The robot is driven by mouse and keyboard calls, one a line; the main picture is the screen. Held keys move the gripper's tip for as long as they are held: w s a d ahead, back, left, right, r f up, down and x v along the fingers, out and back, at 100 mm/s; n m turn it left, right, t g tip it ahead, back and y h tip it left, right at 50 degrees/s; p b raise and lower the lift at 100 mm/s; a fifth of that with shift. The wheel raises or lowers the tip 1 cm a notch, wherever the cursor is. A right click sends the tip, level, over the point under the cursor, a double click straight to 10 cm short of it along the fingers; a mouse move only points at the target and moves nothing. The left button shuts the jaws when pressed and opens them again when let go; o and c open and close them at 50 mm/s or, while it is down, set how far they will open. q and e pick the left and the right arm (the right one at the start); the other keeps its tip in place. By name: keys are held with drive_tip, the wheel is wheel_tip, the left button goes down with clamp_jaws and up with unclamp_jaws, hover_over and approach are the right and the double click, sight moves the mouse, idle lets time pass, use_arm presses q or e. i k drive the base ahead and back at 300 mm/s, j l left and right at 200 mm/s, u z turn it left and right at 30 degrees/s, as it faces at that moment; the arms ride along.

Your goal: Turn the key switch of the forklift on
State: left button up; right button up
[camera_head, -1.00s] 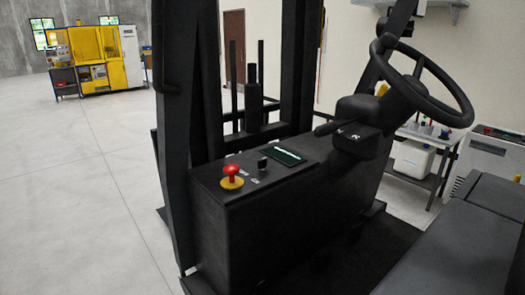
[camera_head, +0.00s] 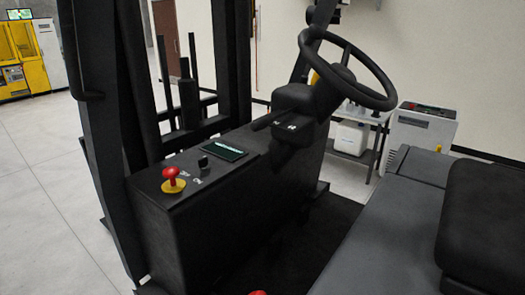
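The forklift's black console (camera_head: 200,215) stands at the centre left of the head view. On its top is a small black key switch (camera_head: 203,162), with white markings beside it that look like OFF and ON. It stands upright between a red mushroom button on a yellow base (camera_head: 173,181) and a dark display (camera_head: 224,149). Which position the switch is in cannot be told for sure. Neither of my grippers is in view.
The steering wheel (camera_head: 348,68) and its column rise right of the console. A black mast post (camera_head: 103,130) stands at the left. The grey seat side (camera_head: 385,235) fills the lower right. Open floor (camera_head: 40,190) lies at the left. A small red thing (camera_head: 257,293) shows at the bottom edge.

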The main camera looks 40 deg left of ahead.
sight(202, 162)
drive_tip(key=j+z, duration=0.2)
drive_tip(key=j, duration=0.2)
drive_tip(key=j+z, duration=0.25)
drive_tip(key=j, duration=0.15)
drive_tip(key=k+j+z, duration=0.2)
drive_tip(key=j, duration=0.15)
drive_tip(key=j+z, duration=0.2)
drive_tip(key=j, duration=0.2)
drive_tip(key=k+j+z, duration=0.2)
drive_tip(key=j, duration=0.15)
